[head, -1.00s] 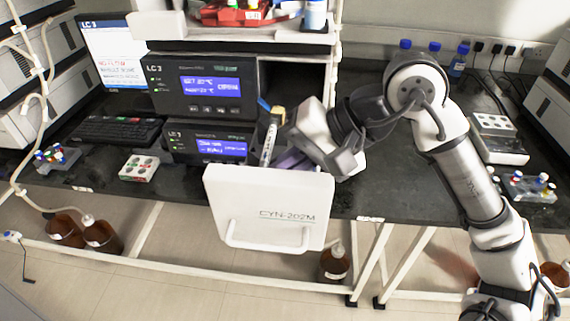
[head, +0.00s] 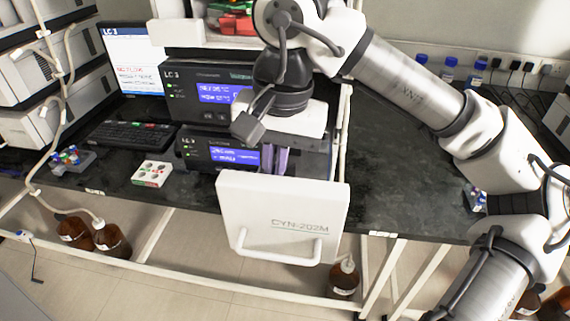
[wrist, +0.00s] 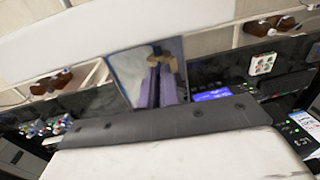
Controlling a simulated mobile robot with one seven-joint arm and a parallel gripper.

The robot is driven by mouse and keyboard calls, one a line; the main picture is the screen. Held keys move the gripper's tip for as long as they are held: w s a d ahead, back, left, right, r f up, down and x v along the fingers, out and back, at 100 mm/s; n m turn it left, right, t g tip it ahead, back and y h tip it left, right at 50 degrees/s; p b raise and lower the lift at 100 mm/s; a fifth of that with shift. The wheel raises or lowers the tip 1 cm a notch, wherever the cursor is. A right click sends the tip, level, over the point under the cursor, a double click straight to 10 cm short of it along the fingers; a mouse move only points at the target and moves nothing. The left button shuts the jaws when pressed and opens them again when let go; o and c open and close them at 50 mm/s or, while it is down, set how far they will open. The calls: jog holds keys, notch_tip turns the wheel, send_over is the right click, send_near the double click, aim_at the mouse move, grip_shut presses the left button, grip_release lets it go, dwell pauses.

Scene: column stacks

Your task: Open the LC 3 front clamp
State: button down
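The lower LC 3 unit (head: 219,153) stands on the bench with its blue display lit, under a second LC 3 unit (head: 205,92). My gripper (head: 274,172) points down in front of its right side, just behind the top edge of the white CYN-202M panel (head: 283,209). In the wrist view, the purple fingers of my gripper (wrist: 158,86) lie close together with tan parts at their far end. I cannot tell whether they touch or hold anything. The front clamp cannot be made out in the head view, where my wrist and the panel cover that spot.
A keyboard (head: 129,135) and a monitor (head: 132,58) stand to the left. A small white box with coloured buttons (head: 151,174) and a vial rack (head: 71,160) lie on the bench. The bench (head: 395,170) right of the units is largely clear. Brown bottles (head: 112,240) stand below.

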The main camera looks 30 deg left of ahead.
jog(key=h+p, duration=0.1)
jog(key=a+h+p, duration=0.1)
jog(key=a+t+h+p, duration=0.1)
jog(key=shift+s+r+h, duration=0.25)
jog(key=shift+s+h, duration=0.05)
jog(key=h+p, duration=0.1)
jog(key=a+h+p, duration=0.1)
jog(key=t+h+p, duration=0.1)
jog(key=shift+s+a+f, duration=0.2)
jog(key=shift+a+f, duration=0.05)
jog(key=shift+f, duration=0.05)
jog(key=h+p, duration=0.1)
jog(key=a+f+h+p, duration=0.1)
jog(key=shift+s+t+h+p, duration=0.15)
jog(key=shift+t+h+p, duration=0.15)
jog(key=shift+t+p, duration=0.1)
jog(key=shift+f+h+p, duration=0.25)
jog(key=shift+h+p, duration=0.05)
jog(key=c, duration=1.6)
grip_release()
jog(key=shift+a+f, duration=0.1)
